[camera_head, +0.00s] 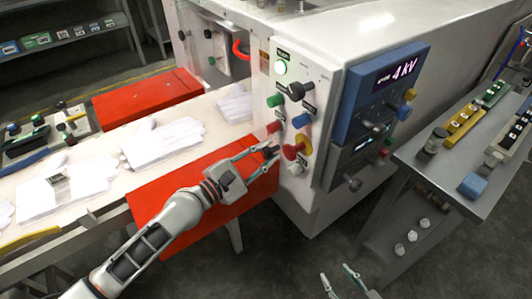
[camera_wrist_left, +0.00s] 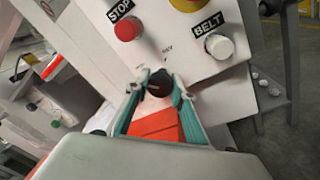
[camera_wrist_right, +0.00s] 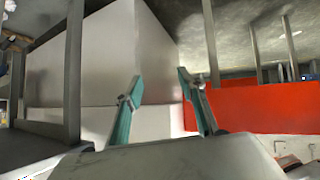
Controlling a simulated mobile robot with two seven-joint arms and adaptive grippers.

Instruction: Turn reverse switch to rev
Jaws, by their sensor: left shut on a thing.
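The reverse switch, a small black rotary knob (camera_wrist_left: 159,84), is low on the white control panel (camera_head: 310,120), below the red STOP button (camera_wrist_left: 127,29) and left of the white BELT button (camera_wrist_left: 219,46). My left gripper (camera_head: 273,152) reaches it from the left and is shut on it, one fingertip on each side in the left wrist view. The small lettering above the knob is too blurred to read. My right gripper (camera_head: 338,277) is open and empty, low in the head view, away from the panel.
A yellow-and-red emergency button (camera_head: 296,149) and other buttons sit close by the switch. A blue unit reading 4 kV (camera_head: 375,100) is fixed to the right. White gloves (camera_head: 162,141) lie on the belt at left. A grey table (camera_head: 450,175) stands at right.

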